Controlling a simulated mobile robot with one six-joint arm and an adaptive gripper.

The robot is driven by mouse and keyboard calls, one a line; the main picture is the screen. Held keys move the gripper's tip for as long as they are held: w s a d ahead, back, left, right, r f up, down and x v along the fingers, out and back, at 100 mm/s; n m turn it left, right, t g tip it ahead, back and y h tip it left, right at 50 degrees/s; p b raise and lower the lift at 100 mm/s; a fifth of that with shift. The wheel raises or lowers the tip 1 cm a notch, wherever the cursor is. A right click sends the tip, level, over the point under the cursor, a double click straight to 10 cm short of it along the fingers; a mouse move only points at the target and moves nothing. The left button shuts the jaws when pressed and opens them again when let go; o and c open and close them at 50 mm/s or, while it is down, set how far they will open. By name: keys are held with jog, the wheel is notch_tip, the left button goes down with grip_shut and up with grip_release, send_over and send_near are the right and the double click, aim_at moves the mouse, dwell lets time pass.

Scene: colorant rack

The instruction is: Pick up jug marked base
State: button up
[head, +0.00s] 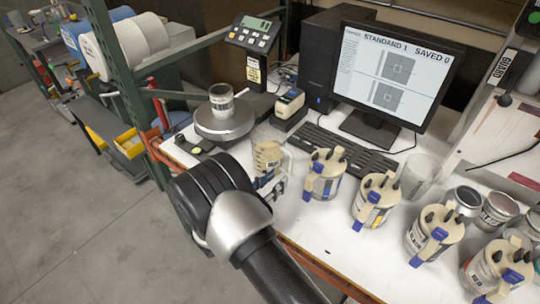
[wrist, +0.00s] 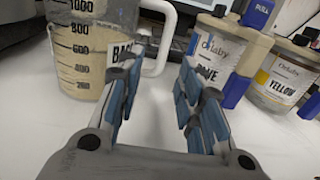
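The jug marked base (head: 267,153) is a clear measuring jug with cream liquid, upright on the white table. In the wrist view the jug (wrist: 92,55) fills the upper left, with printed volume marks and a partly covered "BA…" label. Its white handle (wrist: 165,38) points right and shows above and between my fingertips. My gripper (wrist: 158,85) is open and empty, low over the table at the near side of the jug. The left finger covers part of the label. In the head view my wrist hides part of my gripper (head: 272,192).
A colorant canister marked blue (wrist: 212,55) stands close right of my gripper, with a yellow one (wrist: 282,78) beyond. Several similar canisters (head: 374,203) line the table. A scale (head: 225,123) holding a can (head: 221,99), a keyboard (head: 345,150) and a monitor (head: 393,75) stand behind.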

aim_at(290, 168)
jog(key=b+x, duration=0.1)
jog(key=x, duration=0.7)
jog(key=shift+s+d+r, duration=0.1)
jog(key=shift+s+d, duration=0.05)
jog(key=shift+d, duration=0.05)
jog(key=shift+c, duration=0.5)
grip_shut()
jog(key=shift+r, duration=0.1)
